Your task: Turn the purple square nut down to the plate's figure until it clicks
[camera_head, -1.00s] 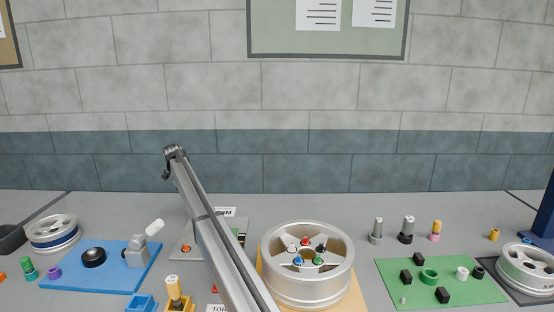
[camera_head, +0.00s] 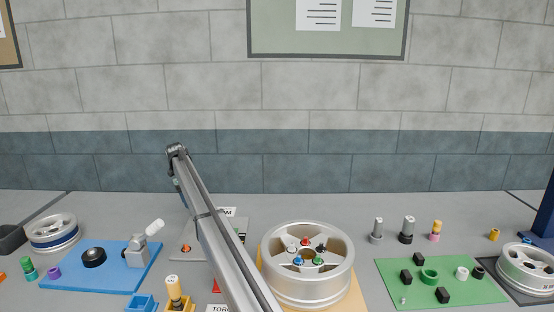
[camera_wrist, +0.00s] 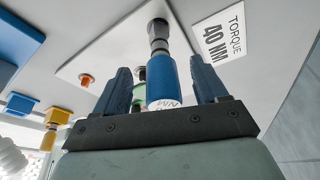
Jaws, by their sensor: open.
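In the wrist view my gripper (camera_wrist: 165,92) is open, with its two dark blue fingers on either side of a blue cylindrical tool (camera_wrist: 163,82). The tool has a grey and black shank and letters on its near end; I cannot tell whether the fingers touch it. A white plate (camera_wrist: 222,38) beside it reads "TORQUE 40 NM". In the head view my arm covers the middle of the bench and hides my fingers. A small purple piece (camera_head: 53,271) lies at the left; its shape is too small to tell. I cannot make out a purple square nut on the silver wheel (camera_head: 283,285).
A blue board (camera_head: 75,280) with a grey fixture lies left of my arm. A yellow block (camera_head: 176,301) with an upright handle is near the front. A green board (camera_head: 425,290) with several pieces and upright tools (camera_head: 406,232) are at the right.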

